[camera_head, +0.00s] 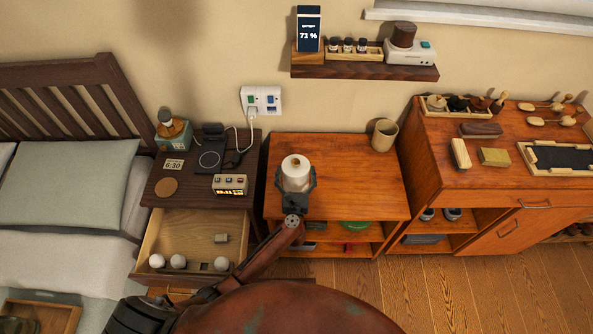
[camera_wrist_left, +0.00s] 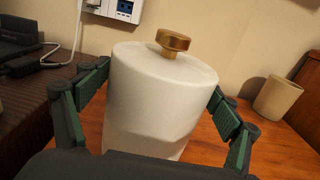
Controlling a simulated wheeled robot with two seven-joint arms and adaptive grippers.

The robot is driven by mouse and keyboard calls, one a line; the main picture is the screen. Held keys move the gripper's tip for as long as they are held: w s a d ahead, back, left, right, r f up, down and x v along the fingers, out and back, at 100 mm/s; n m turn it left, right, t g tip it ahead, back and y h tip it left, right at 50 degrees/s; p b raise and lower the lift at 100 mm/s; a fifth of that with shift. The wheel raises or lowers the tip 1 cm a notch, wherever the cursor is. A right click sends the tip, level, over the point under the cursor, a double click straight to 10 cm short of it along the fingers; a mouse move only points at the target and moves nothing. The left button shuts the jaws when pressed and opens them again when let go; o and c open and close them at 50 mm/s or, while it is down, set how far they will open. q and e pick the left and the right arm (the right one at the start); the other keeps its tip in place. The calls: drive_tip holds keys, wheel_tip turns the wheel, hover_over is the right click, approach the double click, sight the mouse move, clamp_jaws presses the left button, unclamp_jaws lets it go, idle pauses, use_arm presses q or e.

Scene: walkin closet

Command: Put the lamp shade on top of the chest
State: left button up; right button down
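The task's chest may be this unit or the larger right cabinet (camera_head: 440,160). My right gripper is out of view.
A beige cup (camera_head: 384,135) stands at the unit's back right. The dark nightstand (camera_head: 195,195) at left holds a clock and charger, with its drawer (camera_head: 190,238) open. A wall shelf (camera_head: 365,70) hangs above. The unit's middle top is clear; the right cabinet carries brushes and trays.

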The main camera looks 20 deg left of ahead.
use_arm(q)
drive_tip(key=shift+o, duration=0.9)
drive_tip(key=shift+r, duration=0.35)
drive_tip(key=p+v, duration=0.1)
drive_tip(key=v, duration=1.1)
drive_tip(key=shift+f, duration=0.1)
